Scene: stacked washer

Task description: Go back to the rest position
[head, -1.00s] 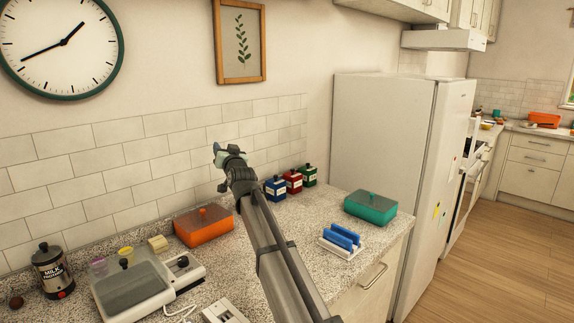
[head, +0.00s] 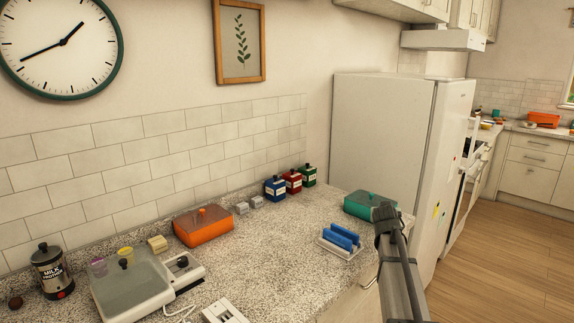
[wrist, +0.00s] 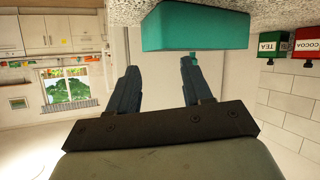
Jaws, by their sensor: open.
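My gripper (wrist: 158,88) shows in the wrist view with its two dark fingers apart and nothing between them. The wrist picture is upside down, and a teal box (wrist: 195,28) appears past the fingertips, apart from them as far as I can tell. In the head view my arm reaches up from the lower right, in front of the counter's right end. It partly covers the teal box (head: 362,206). The fingers cannot be made out in the head view.
The speckled counter (head: 270,255) holds an orange box (head: 203,228), blue, red and green canisters (head: 291,182), a rack with blue pieces (head: 341,240), an appliance with a clear lid (head: 130,285) and a milk frother (head: 52,270). A white fridge (head: 385,135) stands at the right.

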